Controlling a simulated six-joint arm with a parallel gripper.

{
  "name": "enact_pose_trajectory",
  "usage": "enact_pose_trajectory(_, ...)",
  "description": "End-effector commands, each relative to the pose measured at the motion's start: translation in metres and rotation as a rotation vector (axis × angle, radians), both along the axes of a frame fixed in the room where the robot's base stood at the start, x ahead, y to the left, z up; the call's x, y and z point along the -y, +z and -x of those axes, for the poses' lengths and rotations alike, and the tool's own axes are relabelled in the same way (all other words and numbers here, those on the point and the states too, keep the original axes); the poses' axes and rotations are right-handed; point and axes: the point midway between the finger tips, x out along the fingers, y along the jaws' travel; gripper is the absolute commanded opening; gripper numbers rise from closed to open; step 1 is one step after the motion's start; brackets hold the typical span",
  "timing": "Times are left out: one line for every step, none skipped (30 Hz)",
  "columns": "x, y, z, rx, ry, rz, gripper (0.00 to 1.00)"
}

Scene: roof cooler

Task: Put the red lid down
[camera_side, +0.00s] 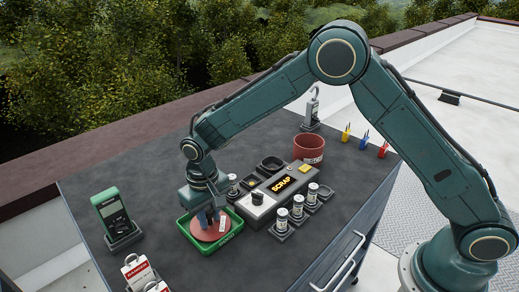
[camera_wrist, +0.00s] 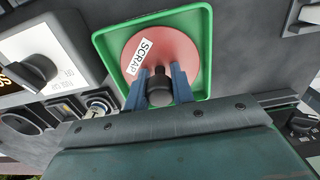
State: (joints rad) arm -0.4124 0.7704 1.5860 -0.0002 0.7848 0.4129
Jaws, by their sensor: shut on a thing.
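The red lid (camera_side: 207,232) is a flat disc with a white SCRAP label, seen also in the wrist view (camera_wrist: 190,45). My gripper (camera_side: 211,218) is over it, its blue fingers (camera_wrist: 160,78) on either side of the lid's black knob (camera_wrist: 159,92), shut on it. The lid is within the outline of the green square tray (camera_side: 183,232), whose rim shows around it in the wrist view (camera_wrist: 207,20). The lid looks level and low. I cannot tell whether it touches the tray floor.
A green handheld meter (camera_side: 111,212) and danger tags (camera_side: 138,271) are left.

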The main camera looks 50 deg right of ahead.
Motion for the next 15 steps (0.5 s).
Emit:
enact_pose_trajectory(0.0000, 0.0002, -0.0001, 0.000, 0.000, 0.000, 0.01)
enact_pose_trajectory(0.0000, 0.0003, -0.0001, 0.000, 0.000, 0.000, 0.01)
enact_pose_trajectory(0.0000, 0.0003, 0.0000, 0.000, 0.000, 0.000, 0.01)
enact_pose_trajectory(0.0000, 0.0003, 0.0000, 0.000, 0.000, 0.000, 0.01)
enact_pose_trajectory(0.0000, 0.0001, 0.0000, 0.000, 0.000, 0.000, 0.01)
enact_pose_trajectory(0.0000, -0.0004, 0.0000, 0.000, 0.000, 0.000, 0.01)
enact_pose_trajectory(0.0000, -0.0010, 0.0000, 0.000, 0.000, 0.000, 0.01)
enact_pose_trajectory(0.0000, -0.0017, 0.0000, 0.000, 0.000, 0.000, 0.01)
enact_pose_trajectory(0.0000, -0.0027, 0.0000, -0.001, 0.000, 0.000, 0.01)
enact_pose_trajectory(0.0000, -0.0030, 0.0001, -0.001, 0.000, 0.000, 0.26)
enact_pose_trajectory(0.0000, -0.0028, 0.0000, 0.000, 0.000, 0.000, 0.32)
enact_pose_trajectory(0.0000, -0.0027, 0.0000, 0.000, 0.000, 0.000, 0.40)
enact_pose_trajectory(0.0000, -0.0027, 0.0001, -0.001, 0.000, 0.000, 0.46)
enact_pose_trajectory(0.0000, -0.0027, 0.0001, -0.001, 0.000, 0.000, 0.46)
enact_pose_trajectory(0.0000, -0.0027, 0.0001, -0.001, 0.000, 0.000, 0.46)
